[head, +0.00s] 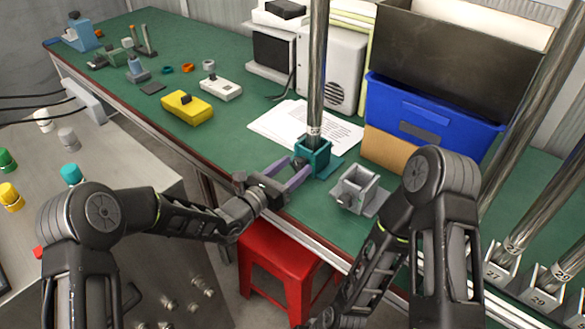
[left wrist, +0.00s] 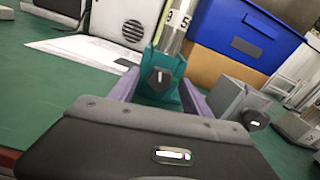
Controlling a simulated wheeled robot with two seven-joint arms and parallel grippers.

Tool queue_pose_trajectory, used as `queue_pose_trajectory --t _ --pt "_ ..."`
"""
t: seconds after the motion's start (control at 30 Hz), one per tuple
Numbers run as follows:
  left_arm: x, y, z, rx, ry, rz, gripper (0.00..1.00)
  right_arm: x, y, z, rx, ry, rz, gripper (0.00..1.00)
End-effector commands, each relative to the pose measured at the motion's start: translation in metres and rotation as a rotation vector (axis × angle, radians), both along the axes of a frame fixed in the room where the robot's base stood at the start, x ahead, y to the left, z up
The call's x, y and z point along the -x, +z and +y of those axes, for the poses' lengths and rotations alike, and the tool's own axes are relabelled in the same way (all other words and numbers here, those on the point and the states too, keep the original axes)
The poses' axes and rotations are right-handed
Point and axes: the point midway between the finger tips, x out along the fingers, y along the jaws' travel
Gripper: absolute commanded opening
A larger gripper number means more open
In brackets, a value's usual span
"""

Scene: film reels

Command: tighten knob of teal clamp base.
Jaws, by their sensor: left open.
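The teal clamp base (head: 313,158) stands on the green table near its front edge, with a metal pole (head: 317,80) upright in it. In the left wrist view the teal clamp base (left wrist: 158,97) faces me, with its dark knob (left wrist: 159,79) on the near side, bearing a white mark. My left gripper (head: 297,168) is open, its purple fingers pointing at the clamp. In the left wrist view one finger lies on each side of the knob; I cannot tell whether they touch anything. My right arm shows at the right, but its fingers are not visible.
An empty grey clamp base (head: 358,189) stands just right of the teal one. Papers (head: 290,124), a blue bin (head: 430,110) and a cardboard box (head: 391,150) lie behind. A red stool (head: 275,262) is below the edge.

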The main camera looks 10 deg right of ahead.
Motion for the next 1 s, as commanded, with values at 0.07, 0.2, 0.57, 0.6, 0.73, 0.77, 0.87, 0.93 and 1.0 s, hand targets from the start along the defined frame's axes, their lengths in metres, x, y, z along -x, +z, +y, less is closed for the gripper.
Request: queue_pose_trajectory --t 0.07,0.2,0.57,0.6,0.73,0.77,0.87,0.93,1.0 --pt "0.0001 -0.0001 0.0002 0.000 0.000 0.000 0.57 0.0000 0.0000 0.0000 0.000 0.000 0.000 0.36" --pt "0.0002 -0.0001 0.0004 0.000 0.000 0.000 0.45 0.0000 0.0000 0.0000 0.000 0.000 0.000 0.36" --pt "0.0002 -0.0002 0.0005 0.000 0.000 0.000 0.16 0.0000 0.0000 0.0000 0.000 0.000 0.000 0.36" --pt "0.0002 -0.0002 0.0005 0.000 0.000 0.000 0.13 0.0000 0.0000 0.0000 0.000 0.000 0.000 0.36" --pt "0.0003 -0.0002 0.0004 0.000 0.000 0.000 0.02 0.0000 0.0000 0.0000 0.000 0.000 0.000 0.36" --pt "0.0003 -0.0002 0.0004 0.000 0.000 0.000 0.00 0.0000 0.0000 0.0000 0.000 0.000 0.000 0.36" --pt "0.0003 -0.0003 0.0006 0.000 0.000 0.000 0.00 0.0000 0.0000 0.0000 0.000 0.000 0.000 0.36" --pt "0.0003 -0.0004 0.0006 -0.001 0.000 -0.001 0.00 0.0000 -0.0002 0.0000 0.000 0.000 0.000 0.36" --pt "0.0003 -0.0005 0.0005 -0.004 0.000 -0.005 0.00 0.0000 -0.0009 0.0000 0.000 0.000 0.000 0.36"
